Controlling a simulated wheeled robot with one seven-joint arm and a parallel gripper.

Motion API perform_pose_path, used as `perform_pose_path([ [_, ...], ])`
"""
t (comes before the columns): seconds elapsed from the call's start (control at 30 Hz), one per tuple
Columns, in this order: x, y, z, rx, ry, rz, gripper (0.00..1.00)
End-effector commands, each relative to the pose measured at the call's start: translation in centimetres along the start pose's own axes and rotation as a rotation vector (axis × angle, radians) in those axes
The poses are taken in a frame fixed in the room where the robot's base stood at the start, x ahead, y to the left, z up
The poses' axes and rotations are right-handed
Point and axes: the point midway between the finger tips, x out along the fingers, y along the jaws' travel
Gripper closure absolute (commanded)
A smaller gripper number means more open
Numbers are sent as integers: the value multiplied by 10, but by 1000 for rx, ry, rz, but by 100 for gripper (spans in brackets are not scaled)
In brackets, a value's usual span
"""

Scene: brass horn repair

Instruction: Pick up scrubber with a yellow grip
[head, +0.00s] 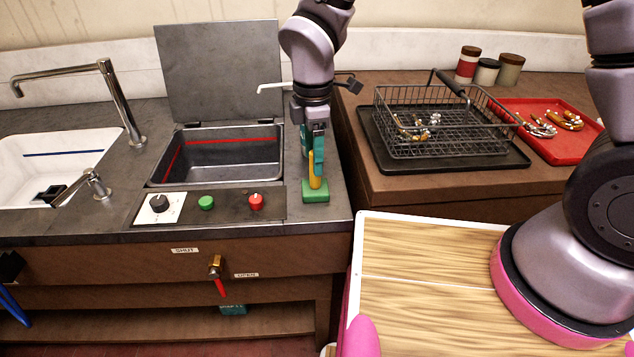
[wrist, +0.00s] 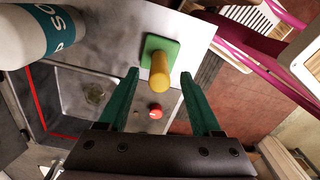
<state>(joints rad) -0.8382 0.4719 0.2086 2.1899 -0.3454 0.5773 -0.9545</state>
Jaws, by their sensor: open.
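The scrubber has a green base (head: 316,196) and an upright yellow grip (head: 314,178). It stands on the counter's front right corner, right of the red button. My gripper (head: 317,168) is open and points down at it, with a teal finger hiding part of the grip in the head view. In the wrist view the yellow grip (wrist: 160,74) and green base (wrist: 150,45) show just beyond and between the two spread fingertips of my gripper (wrist: 159,76). The grip does not look clamped; how far the fingers reach down beside it is hard to tell.
A white bottle with a teal label (wrist: 28,35) stands close by, mostly hidden in the head view. Left is an open-lidded metal tank (head: 235,158) with a knob and buttons in front. Right are a wire basket (head: 440,118) and a red tray (head: 545,148).

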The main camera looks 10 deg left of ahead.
Motion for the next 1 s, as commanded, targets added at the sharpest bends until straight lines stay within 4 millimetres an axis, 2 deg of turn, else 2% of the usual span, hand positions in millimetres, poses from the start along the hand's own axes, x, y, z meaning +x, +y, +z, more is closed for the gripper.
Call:
perform_pose_path([
  [0.4,50,1,3,2,-1,-1,34],
  [0.67,54,1,3,3,1,1,34],
  [0.7,54,1,3,3,1,1,38],
  [0.87,54,1,3,3,1,1,99],
  [1.0,54,1,3,3,1,1,100],
])
